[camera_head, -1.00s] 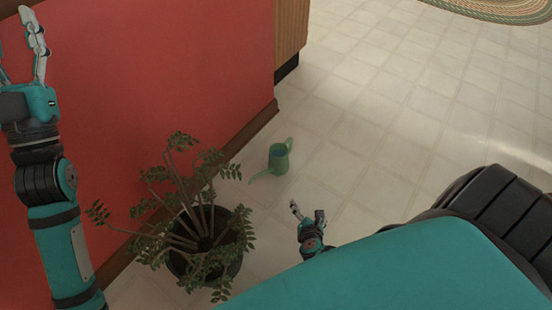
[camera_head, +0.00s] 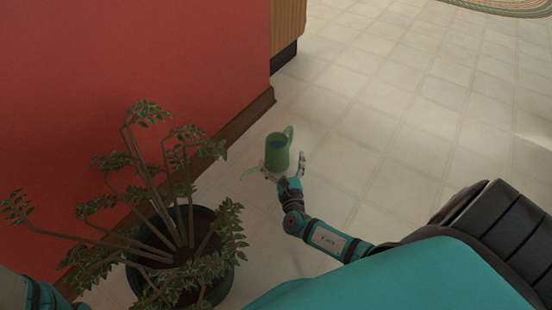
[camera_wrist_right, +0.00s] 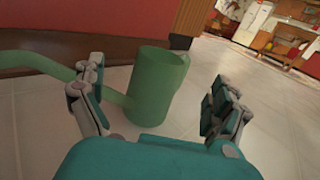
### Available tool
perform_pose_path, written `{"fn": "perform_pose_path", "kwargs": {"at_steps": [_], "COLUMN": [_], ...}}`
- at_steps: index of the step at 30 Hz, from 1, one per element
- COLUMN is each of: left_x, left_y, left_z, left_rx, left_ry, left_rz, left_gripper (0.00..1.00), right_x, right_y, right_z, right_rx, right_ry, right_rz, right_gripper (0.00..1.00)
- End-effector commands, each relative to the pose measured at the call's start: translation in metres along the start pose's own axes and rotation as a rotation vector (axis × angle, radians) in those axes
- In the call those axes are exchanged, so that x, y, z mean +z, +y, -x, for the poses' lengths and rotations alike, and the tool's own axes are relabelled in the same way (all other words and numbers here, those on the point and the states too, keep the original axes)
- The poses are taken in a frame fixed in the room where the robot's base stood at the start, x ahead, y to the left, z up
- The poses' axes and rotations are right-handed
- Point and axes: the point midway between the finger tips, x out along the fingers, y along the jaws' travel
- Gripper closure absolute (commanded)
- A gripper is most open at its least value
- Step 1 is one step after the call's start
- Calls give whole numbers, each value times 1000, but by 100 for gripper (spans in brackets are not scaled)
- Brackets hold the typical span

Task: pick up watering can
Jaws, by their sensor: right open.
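The green watering can (camera_head: 277,150) stands upright on the tiled floor near the red wall. Its spout points left toward the plant, and its handle is on the far right side. My right gripper (camera_head: 283,172) is open at the can's near side, with one finger on each side of it. In the right wrist view the can's body (camera_wrist_right: 158,88) stands between the spread fingers of the gripper (camera_wrist_right: 155,92). The spout passes behind the left finger. I cannot tell whether the fingers touch the can. My left gripper is out of view.
A potted plant (camera_head: 181,250) with a dark pot and spreading leaves stands left of the can. The red wall (camera_head: 130,70) with a brown baseboard (camera_head: 230,125) runs behind. Open tiled floor (camera_head: 400,120) lies to the right.

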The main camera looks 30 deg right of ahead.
Motion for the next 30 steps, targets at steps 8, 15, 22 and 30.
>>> {"fn": "perform_pose_path", "kwargs": {"at_steps": [8,15,22,30], "left_x": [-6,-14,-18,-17], "left_y": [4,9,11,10], "left_z": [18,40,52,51], "left_rx": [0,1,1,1], "left_ry": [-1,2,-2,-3], "left_rz": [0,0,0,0], "left_gripper": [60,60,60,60], "right_x": [-2,-8,-5,-3], "right_y": [0,-3,-4,-4], "right_z": [-35,-61,-87,-88], "right_rx": [0,-2,0,0], "right_ry": [2,-1,2,3], "right_rz": [0,-2,-1,-1], "right_gripper": [0,0,0,3]}}
